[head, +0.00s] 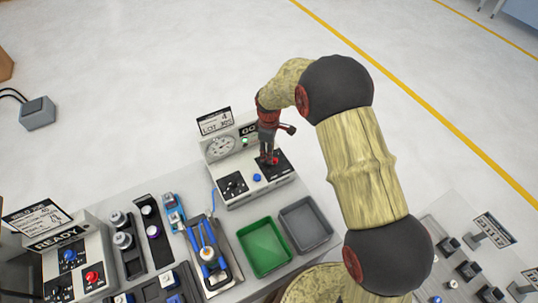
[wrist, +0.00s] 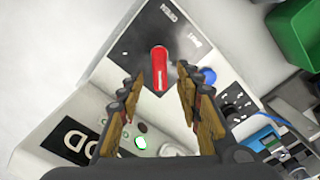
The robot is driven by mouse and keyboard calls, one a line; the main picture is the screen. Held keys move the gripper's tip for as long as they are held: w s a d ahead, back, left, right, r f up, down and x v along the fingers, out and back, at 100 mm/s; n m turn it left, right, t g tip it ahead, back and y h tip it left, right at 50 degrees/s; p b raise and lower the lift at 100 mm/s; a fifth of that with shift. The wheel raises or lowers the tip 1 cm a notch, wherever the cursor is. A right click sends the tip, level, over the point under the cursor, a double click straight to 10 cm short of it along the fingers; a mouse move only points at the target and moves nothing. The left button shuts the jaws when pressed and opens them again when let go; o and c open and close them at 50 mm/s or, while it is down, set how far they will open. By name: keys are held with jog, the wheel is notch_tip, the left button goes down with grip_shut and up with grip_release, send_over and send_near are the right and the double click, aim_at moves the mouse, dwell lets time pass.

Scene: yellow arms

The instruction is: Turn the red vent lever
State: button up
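The red vent lever (wrist: 159,68) stands on a black panel on the white control box; in the wrist view it lies just ahead of and between my gripper's fingertips. My gripper (wrist: 159,82) is open, with a finger on each side of the lever's near end and a visible gap to both. In the head view my gripper (head: 268,156) points down over the right part of the box (head: 240,191), and only a little red of the lever (head: 274,161) shows beside the fingertips.
The box also carries a blue button (head: 257,177), a gauge (head: 221,147) and a lit green button (wrist: 140,142). A green tray (head: 264,246) and a grey tray (head: 306,224) stand in front of it. A second box (head: 77,262) with a red button is at the left.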

jog(key=shift+f, duration=1.25)
jog(key=shift+c, duration=0.9)
grip_shut()
